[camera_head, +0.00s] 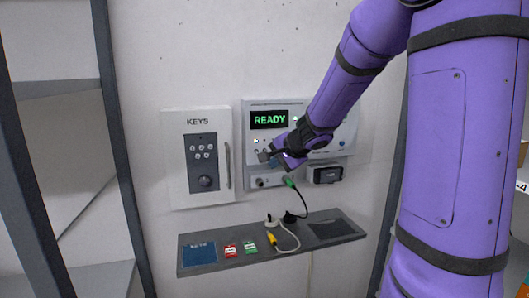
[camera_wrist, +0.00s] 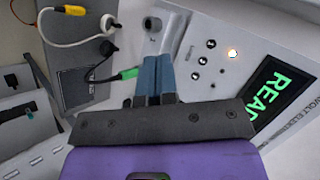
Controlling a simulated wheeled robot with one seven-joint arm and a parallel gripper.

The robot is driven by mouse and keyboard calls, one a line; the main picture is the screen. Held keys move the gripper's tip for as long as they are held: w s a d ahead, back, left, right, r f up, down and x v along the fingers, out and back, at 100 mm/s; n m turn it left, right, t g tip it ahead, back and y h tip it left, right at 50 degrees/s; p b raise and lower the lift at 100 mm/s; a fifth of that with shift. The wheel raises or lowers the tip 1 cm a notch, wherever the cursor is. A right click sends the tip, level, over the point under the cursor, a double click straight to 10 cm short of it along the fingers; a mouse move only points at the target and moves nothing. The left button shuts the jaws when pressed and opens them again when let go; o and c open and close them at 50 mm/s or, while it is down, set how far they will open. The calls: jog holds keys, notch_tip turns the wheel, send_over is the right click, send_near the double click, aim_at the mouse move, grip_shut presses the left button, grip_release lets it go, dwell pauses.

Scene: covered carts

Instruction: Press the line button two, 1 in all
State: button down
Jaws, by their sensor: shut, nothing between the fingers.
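The wall panel (camera_head: 338,152) has a dark display (camera_head: 269,120) that reads READY in green. The display also shows in the wrist view (camera_wrist: 283,90), turned on its side. My gripper (camera_head: 266,156) is in front of the lower left part of the panel. In the wrist view its fingertips (camera_wrist: 164,62) are together and empty, beside the buttons. I cannot tell whether they touch the panel.
A white KEYS box (camera_head: 182,165) with a keypad and handle is left of the panel. Below is a grey shelf (camera_head: 210,263) with a blue pad, red and green tags, and cables. A green plug (camera_head: 289,182) sits under the panel, its black cable hanging below my gripper.

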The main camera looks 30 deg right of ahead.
jog(key=w+d, duration=0.2)
jog(key=w, duration=0.6)
jog(key=shift+d, duration=0.15)
jog(key=shift+w, duration=0.2)
dwell(1.8)
jog(key=shift+w+d, duration=0.1)
jog(key=shift+w, duration=0.15)
jog(key=shift+w+d, duration=0.1)
jog(key=shift+w, duration=0.2)
dwell(0.7)
jog(key=shift+s, duration=0.1)
jog(key=shift+s+a, duration=0.2)
jog(key=shift+s, duration=0.45)
jog(key=shift+s+a, duration=0.25)
jog(key=shift+s, duration=0.55)
jog(key=shift+s+a, duration=0.2)
jog(key=shift+s, duration=0.6)
jog(key=shift+s+a, duration=0.25)
jog(key=shift+s, duration=0.55)
